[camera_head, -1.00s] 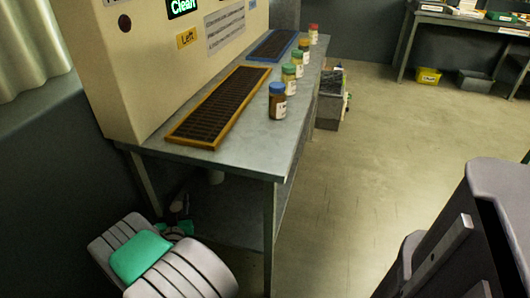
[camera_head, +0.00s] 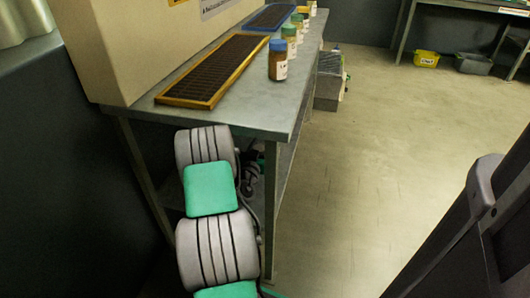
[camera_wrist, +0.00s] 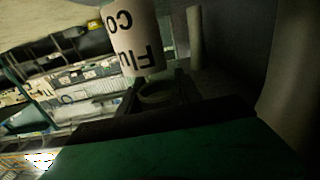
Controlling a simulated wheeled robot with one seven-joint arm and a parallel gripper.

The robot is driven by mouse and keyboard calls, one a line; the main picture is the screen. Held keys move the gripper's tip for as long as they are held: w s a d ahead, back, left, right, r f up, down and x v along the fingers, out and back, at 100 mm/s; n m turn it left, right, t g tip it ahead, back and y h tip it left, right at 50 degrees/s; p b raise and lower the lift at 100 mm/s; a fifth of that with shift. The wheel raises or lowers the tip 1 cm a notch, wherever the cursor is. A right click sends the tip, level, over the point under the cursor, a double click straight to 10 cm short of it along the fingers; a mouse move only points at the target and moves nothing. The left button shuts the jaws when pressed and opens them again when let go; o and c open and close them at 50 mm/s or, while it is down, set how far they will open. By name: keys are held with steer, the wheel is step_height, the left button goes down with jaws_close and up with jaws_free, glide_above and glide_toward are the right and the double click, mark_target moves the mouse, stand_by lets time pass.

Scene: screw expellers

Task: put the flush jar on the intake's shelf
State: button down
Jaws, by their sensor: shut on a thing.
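The flush jar (camera_wrist: 133,38) shows in the wrist view as a pale jar whose label, partly cut off, reads "Flu" and "Co" and looks upside down. My gripper (camera_wrist: 160,88) is shut on it. In the head view my grey and green arm stands at the near end of a grey bench (camera_head: 262,113); my gripper and the flush jar cannot be made out there. On the bench, beside the cream machine (camera_head: 130,45), lie a yellow-framed grate (camera_head: 215,70) and a blue-framed grate (camera_head: 270,17). Which surface is the intake's shelf is not clear.
Several jars stand along the bench's right edge, the nearest a brown one with a blue lid (camera_head: 278,62). A grey bin (camera_head: 328,85) stands on the floor beyond. A lower shelf (camera_head: 283,165) shows under the bench. The floor right of the bench is clear.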

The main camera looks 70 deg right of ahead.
steer(key=shift+f+b, duration=0.8)
steer(key=shift+f, duration=1)
steer(key=c, duration=0.8)
jaws_free()
